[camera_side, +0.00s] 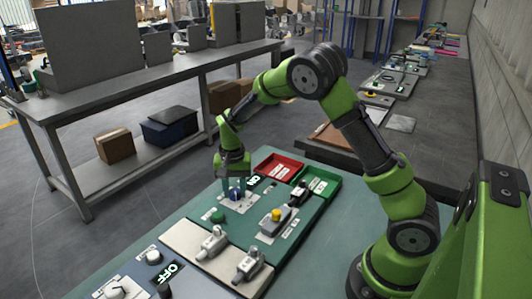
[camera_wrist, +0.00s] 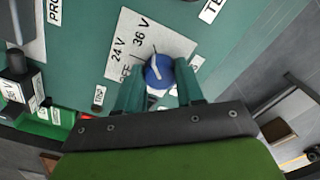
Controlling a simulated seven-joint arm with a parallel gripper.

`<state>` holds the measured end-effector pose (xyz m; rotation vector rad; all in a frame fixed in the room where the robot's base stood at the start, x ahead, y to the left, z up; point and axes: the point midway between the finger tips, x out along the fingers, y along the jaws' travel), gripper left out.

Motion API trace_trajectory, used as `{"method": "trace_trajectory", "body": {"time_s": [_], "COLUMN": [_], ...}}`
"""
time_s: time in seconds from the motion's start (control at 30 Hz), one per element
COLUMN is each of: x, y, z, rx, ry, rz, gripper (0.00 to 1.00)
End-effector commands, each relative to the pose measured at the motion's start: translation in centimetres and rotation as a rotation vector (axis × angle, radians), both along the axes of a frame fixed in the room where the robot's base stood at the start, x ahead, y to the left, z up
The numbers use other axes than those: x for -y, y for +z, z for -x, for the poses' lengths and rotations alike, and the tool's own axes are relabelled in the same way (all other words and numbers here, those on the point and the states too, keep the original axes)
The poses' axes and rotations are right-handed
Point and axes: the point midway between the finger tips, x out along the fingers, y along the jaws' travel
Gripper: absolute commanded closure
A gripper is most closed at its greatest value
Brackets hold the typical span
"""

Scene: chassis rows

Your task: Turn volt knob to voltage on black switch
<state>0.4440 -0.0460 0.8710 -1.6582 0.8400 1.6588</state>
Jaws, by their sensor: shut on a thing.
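The blue volt knob (camera_wrist: 158,72) sits on a white dial plate (camera_wrist: 135,28) marked 24 V, 36 V and OFF. A thin pale line shows at its upper edge, near the 36 V print; I cannot tell the exact setting. My gripper (camera_wrist: 160,88) is shut on the knob, one finger on each side. In the side view my gripper (camera_side: 236,184) points down over the blue knob (camera_side: 236,194) on the green board. A black switch (camera_wrist: 17,63) stands at the left of the wrist view, its label only partly readable. A black part (camera_side: 298,190) also shows beside the trays.
A red tray (camera_side: 260,162) and a green tray (camera_side: 330,184) lie behind the knob.

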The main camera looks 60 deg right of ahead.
Motion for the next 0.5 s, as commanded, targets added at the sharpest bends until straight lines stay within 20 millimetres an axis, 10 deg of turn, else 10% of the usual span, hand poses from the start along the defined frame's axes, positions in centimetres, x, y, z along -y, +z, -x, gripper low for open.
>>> {"method": "trace_trajectory", "body": {"time_s": [0.5], "x": [0.03], "y": [0.18], "z": [-0.08], "rx": [0.002], "ry": [-0.151], "rz": [0.0], "gripper": [0.93]}}
